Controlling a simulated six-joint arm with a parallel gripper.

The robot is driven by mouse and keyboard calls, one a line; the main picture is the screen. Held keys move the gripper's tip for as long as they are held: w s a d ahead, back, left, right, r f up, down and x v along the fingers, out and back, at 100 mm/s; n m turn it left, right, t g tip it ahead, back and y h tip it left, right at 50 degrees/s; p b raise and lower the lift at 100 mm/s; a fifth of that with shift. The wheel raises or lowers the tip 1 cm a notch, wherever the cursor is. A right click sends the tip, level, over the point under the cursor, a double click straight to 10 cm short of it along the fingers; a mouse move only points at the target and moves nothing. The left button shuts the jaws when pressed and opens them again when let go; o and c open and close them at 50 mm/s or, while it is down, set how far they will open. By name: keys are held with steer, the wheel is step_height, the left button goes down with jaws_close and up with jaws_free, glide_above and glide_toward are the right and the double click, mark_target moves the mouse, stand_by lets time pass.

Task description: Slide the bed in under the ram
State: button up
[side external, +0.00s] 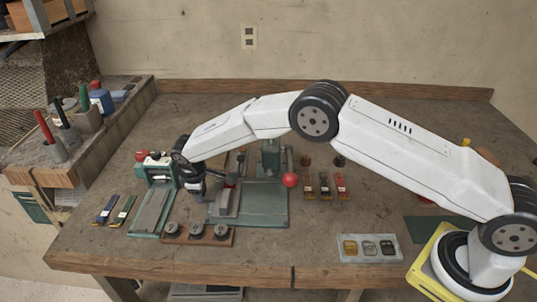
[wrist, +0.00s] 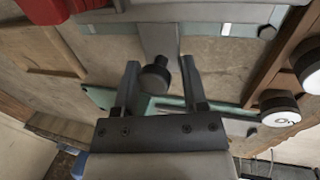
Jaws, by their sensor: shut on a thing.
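The bed, a grey slide (side external: 227,204), lies on the green base plate (side external: 264,210) of the stitcher. A grey strip of it (wrist: 160,36) shows in the wrist view. My gripper (side external: 204,187) is low at the left end of the bed. In the wrist view my gripper (wrist: 160,76) has its fingers on either side of the bed's dark knob (wrist: 153,80) and is shut on it. The ram column (side external: 270,160) rises behind the plate, beside a red ball lever (side external: 290,180). My forearm and gripper hide part of the ram and the bed's left end.
A wooden rack (side external: 212,240) with round dark pieces stands in front. A green device (side external: 155,178) with a grey rail is close on the left. Small tools (side external: 325,187) stand right of the column. A tray (side external: 369,248) lies at front right.

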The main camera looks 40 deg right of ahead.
mark_target(217, 193)
steer(key=shift+o, duration=0.3)
steer(key=shift+s+d+r, duration=0.15)
steer(key=shift+s+d, duration=0.35)
steer(key=shift+d, duration=0.3)
steer(key=shift+s+d+r, duration=0.1)
steer(key=shift+s+d, duration=0.35)
steer(key=shift+d, duration=0.45)
steer(key=shift+o, duration=0.2)
steer(key=shift+s+d, duration=0.5)
steer(key=shift+s, duration=0.05)
steer(key=shift+s+d, duration=0.8)
steer(key=shift+s, duration=0.05)
steer(key=shift+s+d, duration=1.45)
steer(key=o, duration=0.6)
steer(key=shift+c, duration=0.2)
